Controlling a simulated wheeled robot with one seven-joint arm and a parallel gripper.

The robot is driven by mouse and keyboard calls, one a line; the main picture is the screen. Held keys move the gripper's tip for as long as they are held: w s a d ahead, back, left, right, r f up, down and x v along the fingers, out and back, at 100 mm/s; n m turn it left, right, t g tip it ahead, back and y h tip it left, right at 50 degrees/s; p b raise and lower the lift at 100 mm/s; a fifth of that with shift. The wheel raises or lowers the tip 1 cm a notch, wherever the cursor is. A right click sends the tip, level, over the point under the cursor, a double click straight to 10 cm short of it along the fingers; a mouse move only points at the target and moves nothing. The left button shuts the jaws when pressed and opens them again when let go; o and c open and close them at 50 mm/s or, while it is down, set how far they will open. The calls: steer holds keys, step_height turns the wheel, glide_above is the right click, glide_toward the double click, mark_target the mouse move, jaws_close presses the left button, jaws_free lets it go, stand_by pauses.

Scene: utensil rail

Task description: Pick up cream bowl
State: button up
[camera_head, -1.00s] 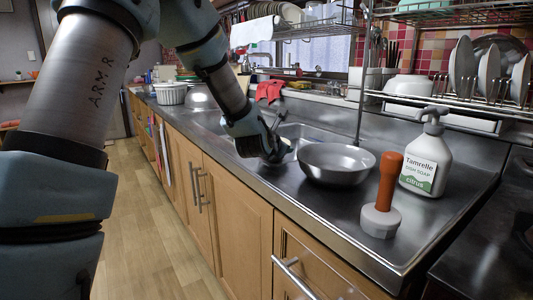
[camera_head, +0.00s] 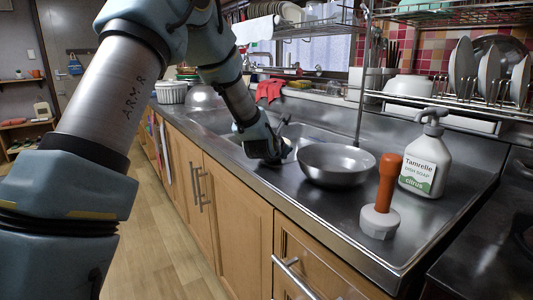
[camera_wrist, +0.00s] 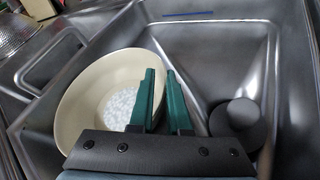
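The cream bowl (camera_wrist: 95,82) sits in the metal sink (camera_wrist: 215,60) in the wrist view, with a white speckled patch on its inside bottom. My gripper (camera_wrist: 161,74) has two green fingers with a gap between them. The left finger overlaps the bowl's inside and the right finger is just beyond its right rim, so the rim lies between them. I see no clear contact. In the head view my gripper (camera_head: 268,152) reaches down at the sink, and the bowl is mostly hidden there.
A dark round piece (camera_wrist: 237,118) lies in the sink to the right. On the counter are a metal bowl (camera_head: 337,163), a plunger-like tool with an orange handle (camera_head: 386,182) and a soap bottle (camera_head: 419,165). A dish rack (camera_head: 450,105) hangs at the right. A tap (camera_head: 268,70) stands behind.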

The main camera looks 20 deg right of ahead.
jaws_close()
stand_by(0.9)
steer(key=shift+r, duration=0.1)
